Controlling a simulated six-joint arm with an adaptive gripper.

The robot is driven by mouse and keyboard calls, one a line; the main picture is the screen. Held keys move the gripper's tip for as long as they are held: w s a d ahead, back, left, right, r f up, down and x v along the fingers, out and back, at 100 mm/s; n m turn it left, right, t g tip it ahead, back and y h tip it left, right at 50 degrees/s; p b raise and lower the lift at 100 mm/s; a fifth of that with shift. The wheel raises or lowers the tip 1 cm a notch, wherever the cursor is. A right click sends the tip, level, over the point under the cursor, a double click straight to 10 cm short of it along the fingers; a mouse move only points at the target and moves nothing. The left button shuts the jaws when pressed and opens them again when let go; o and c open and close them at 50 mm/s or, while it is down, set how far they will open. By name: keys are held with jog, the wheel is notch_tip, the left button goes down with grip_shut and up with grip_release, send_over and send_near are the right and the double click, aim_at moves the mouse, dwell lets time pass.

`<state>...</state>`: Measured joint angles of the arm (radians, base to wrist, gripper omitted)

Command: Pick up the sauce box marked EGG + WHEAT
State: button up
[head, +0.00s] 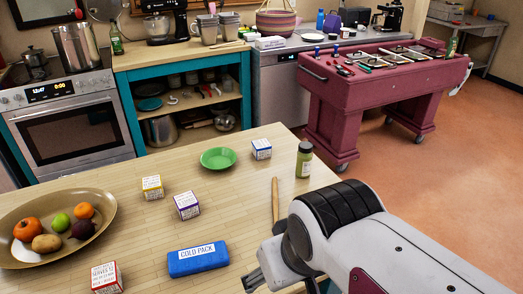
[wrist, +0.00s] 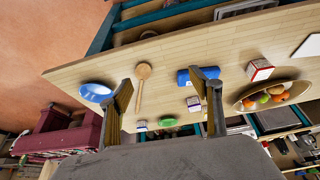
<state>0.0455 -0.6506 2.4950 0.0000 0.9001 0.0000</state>
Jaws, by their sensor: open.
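Four small white boxes with coloured edges stand on the wooden table (head: 130,238). In the head view they are a yellow one (head: 152,187), a purple one (head: 187,205), a blue one (head: 261,149) and a red one (head: 106,277) near the front edge. Their print is too small to tell which says EGG + WHEAT. In the wrist view, the red box (wrist: 259,70) and the purple box (wrist: 193,103) show beyond my fingers. My gripper (wrist: 168,98) is open and empty, apart from all boxes. In the head view it shows partly at the table's front right.
A blue cold pack (head: 198,259) lies between the red box and my arm. A wooden spoon (head: 275,199), a jar (head: 304,160) and a green plate (head: 218,158) are on the right half. A fruit bowl (head: 103,205) fills the left. A blue dish (wrist: 95,92) shows in the wrist view.

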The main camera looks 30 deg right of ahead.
aim_at(263, 145)
jog(key=shift+m+y, duration=0.3)
jog(key=shift+m, duration=0.5)
jog(key=w+d+f, duration=0.4)
jog(key=w+d, duration=0.3)
jog(key=w, duration=0.7)
jog(key=w+d+f, duration=0.5)
jog(key=w+d, duration=0.2)
jog(key=w, duration=0.7)
jog(key=w+d+f, duration=0.5)
jog(key=w+d, duration=0.2)
jog(key=w, duration=0.8)
jog(key=shift+w, duration=0.1)
jog(key=w, duration=0.1)
jog(key=w+d, duration=0.1)
jog(key=w, duration=0.1)
jog(key=shift+w+d+r+n, duration=0.15)
jog(key=shift+w+r+n, duration=0.05)
jog(key=shift+r+n, duration=0.1)
jog(key=w+d+r+n+t, duration=0.1)
jog(key=w+r+t, duration=0.1)
jog(key=w+r, duration=0.2)
jog(key=shift+r+n, duration=0.3)
jog(key=shift+w, duration=0.1)
jog(key=shift+x, duration=1.3)
